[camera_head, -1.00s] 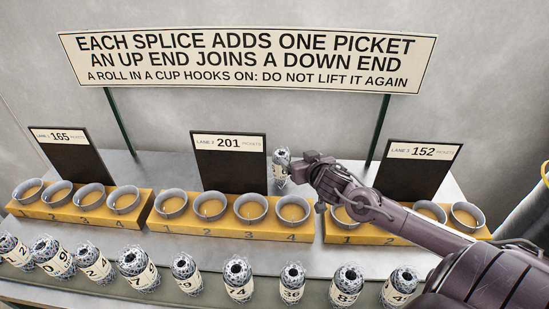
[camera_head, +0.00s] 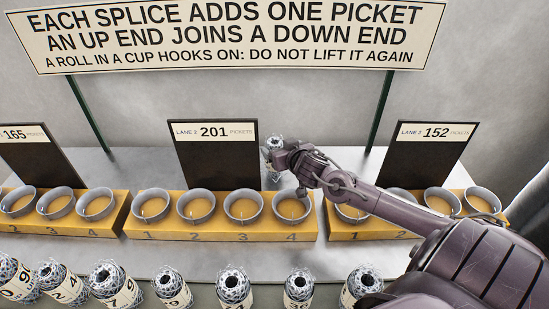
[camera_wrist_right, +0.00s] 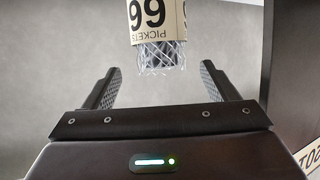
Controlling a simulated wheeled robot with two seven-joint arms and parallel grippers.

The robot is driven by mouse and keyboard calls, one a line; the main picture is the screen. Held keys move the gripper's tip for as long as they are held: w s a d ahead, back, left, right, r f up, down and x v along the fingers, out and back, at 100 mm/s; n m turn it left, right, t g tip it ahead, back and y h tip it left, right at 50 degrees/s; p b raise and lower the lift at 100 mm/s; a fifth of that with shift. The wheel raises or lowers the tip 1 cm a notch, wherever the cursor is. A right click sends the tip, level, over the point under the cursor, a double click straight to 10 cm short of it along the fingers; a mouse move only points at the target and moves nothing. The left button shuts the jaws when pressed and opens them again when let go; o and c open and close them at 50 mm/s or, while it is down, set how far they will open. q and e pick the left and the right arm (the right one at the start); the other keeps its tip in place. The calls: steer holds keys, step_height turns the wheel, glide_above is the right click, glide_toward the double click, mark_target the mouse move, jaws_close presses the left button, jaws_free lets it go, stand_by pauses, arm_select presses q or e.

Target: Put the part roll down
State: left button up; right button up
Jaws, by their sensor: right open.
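The part roll (camera_head: 273,143) is a wire-mesh roll with a pale label, upright behind the lane 2 cups, just right of the lane 2 board. In the right wrist view it (camera_wrist_right: 160,50) shows beyond the fingertips, its printed label upside down, with its mesh end toward me. My right gripper (camera_head: 283,160) is beside it in the head view. Its fingers (camera_wrist_right: 160,75) are spread wide, with clear gaps on both sides of the roll. The gripper partly covers the roll in the head view, and I cannot see its base clearly. My left gripper is not in view.
The yellow lane 2 block (camera_head: 222,229) with grey cups stands in front of the roll. The lane 2 board (camera_head: 218,170) is close on its left, and the lane 3 board (camera_head: 425,165) stands to the right. Several numbered rolls (camera_head: 235,286) line the front.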

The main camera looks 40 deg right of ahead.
mark_target(275, 144)
steer(key=shift+w+d+f+p, duration=0.15)
steer(key=shift+w+p, duration=0.15)
steer(key=shift+w, duration=0.25)
steer(key=p+x, duration=0.1)
steer(key=x, duration=0.3)
steer(key=shift+f, duration=0.25)
steer(key=c, duration=1.4)
steer(key=shift+r, duration=0.1)
steer(key=shift+c, duration=1.1)
